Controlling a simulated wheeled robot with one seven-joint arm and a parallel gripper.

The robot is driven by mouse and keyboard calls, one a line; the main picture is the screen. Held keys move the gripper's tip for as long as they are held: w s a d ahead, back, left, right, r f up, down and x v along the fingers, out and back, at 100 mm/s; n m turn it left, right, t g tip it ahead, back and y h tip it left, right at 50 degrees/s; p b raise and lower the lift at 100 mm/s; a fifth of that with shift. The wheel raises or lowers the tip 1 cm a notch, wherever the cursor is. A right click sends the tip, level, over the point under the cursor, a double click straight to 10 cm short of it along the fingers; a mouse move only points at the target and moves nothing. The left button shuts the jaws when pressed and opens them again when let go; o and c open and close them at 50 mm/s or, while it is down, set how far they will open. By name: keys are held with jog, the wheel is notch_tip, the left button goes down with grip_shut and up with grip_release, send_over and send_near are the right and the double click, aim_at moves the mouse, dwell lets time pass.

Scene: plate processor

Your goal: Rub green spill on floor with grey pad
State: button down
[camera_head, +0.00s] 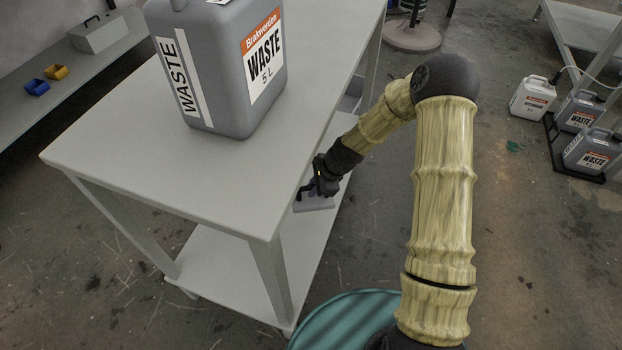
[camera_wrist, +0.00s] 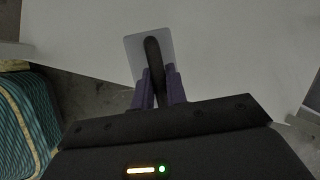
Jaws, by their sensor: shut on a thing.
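The grey pad (camera_head: 317,205) is a flat light-grey plate with a dark handle; it also shows in the wrist view (camera_wrist: 133,52). My gripper (camera_head: 312,191), with purple fingers in the wrist view (camera_wrist: 158,88), is shut on the pad's dark handle. The pad is at the side of the table, over its lower shelf; I cannot tell whether it touches the shelf. The green spill (camera_head: 513,146) is a small dark-green patch on the floor at the right in the head view, well apart from my gripper.
A grey table (camera_head: 130,150) with a lower shelf (camera_head: 225,280) fills the left; a large grey waste canister (camera_head: 215,85) stands on top. Several waste canisters, including a white one (camera_head: 532,98), stand right of the spill. The floor around the spill is clear.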

jog(key=s+d+r+n+g+h+p, duration=0.2)
jog(key=d+r+n+g+p, duration=0.2)
jog(key=d+r+n, duration=0.5)
jog(key=d+n+g, duration=0.1)
jog(key=d+n, duration=0.4)
jog(key=n, duration=0.1)
jog(key=shift+s+d+n+g, duration=0.2)
jog(key=shift+s+n+g, duration=0.1)
jog(key=shift+s+g, duration=0.1)
jog(key=shift+w, duration=0.2)
